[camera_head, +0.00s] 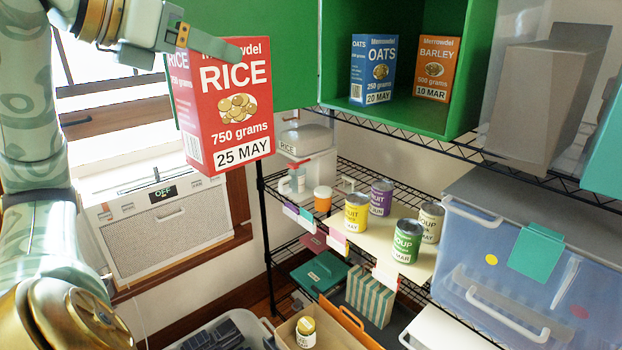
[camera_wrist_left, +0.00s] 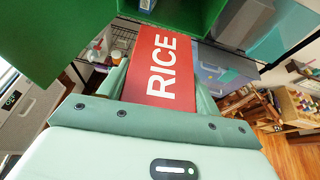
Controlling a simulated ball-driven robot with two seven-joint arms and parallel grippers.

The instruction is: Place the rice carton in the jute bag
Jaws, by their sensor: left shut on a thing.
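The red rice carton (camera_head: 228,108), marked RICE, 750 grams and 25 MAY, hangs roughly upright at the upper left in the head view. My left gripper (camera_head: 196,42) is shut on its top end. The carton's red RICE face (camera_wrist_left: 158,70) shows between the fingers in the left wrist view. A tan open-topped container (camera_head: 336,336) with an orange strap-like part is low at the bottom edge, below the carton and to its right; it may be the jute bag. It holds a small yellow-lidded jar (camera_head: 306,332). My right gripper is not in view.
A green cubby (camera_head: 440,120) with blue oats (camera_head: 373,70) and orange barley (camera_head: 436,68) cartons stands right of the carton. Below, a wire shelf holds several cans, including green soup (camera_head: 407,241). A clear bin (camera_head: 500,262) is at right; a window unit (camera_head: 160,225) is at left.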

